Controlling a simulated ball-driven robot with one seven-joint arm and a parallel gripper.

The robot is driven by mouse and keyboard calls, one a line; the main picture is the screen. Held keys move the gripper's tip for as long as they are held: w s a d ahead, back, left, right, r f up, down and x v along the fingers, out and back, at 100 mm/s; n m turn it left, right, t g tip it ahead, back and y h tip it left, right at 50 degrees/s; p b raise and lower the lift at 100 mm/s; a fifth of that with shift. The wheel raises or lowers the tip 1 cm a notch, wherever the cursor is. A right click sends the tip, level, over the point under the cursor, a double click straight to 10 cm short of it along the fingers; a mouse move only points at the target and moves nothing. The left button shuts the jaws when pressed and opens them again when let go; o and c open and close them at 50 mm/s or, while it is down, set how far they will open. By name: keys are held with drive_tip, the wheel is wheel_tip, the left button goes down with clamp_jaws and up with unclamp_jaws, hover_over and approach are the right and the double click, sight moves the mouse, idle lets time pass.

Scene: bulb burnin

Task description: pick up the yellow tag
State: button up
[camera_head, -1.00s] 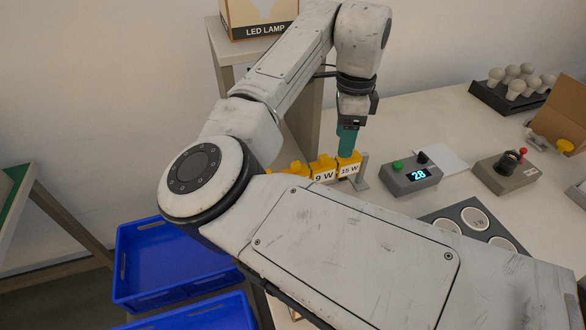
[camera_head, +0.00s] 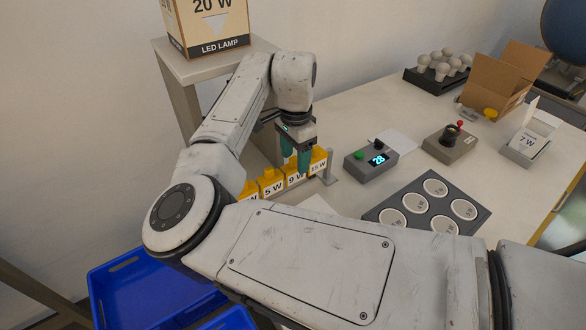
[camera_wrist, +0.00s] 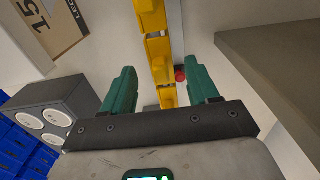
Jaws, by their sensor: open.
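A row of yellow tags stands along a grey rail at the table's left edge in the head view. Three labels read "5 W" (camera_head: 272,187), "9 W" (camera_head: 295,177) and "15 W" (camera_head: 318,164); a further tag at the left is partly hidden by my arm. My gripper (camera_head: 296,162) is open, its teal fingers pointing down at the 9 W and 15 W tags. In the wrist view yellow tags (camera_wrist: 158,48) run between the spread fingers of my gripper (camera_wrist: 160,70). No tag is visibly held; contact cannot be told.
A grey post (camera_head: 328,172) ends the rail. A control box (camera_head: 371,164) with a display reading 28 stands to its right. A tray of round discs (camera_head: 412,222), a knob box (camera_head: 451,143) and bulbs (camera_head: 440,65) lie farther right. A lamp carton (camera_head: 205,28) stands behind; a blue crate (camera_head: 125,290) is below.

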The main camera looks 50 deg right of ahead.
sight(294, 165)
drive_tip(key=shift+w+a+f, duration=0.1)
drive_tip(key=shift+f, duration=2.2)
drive_tip(key=c, duration=1)
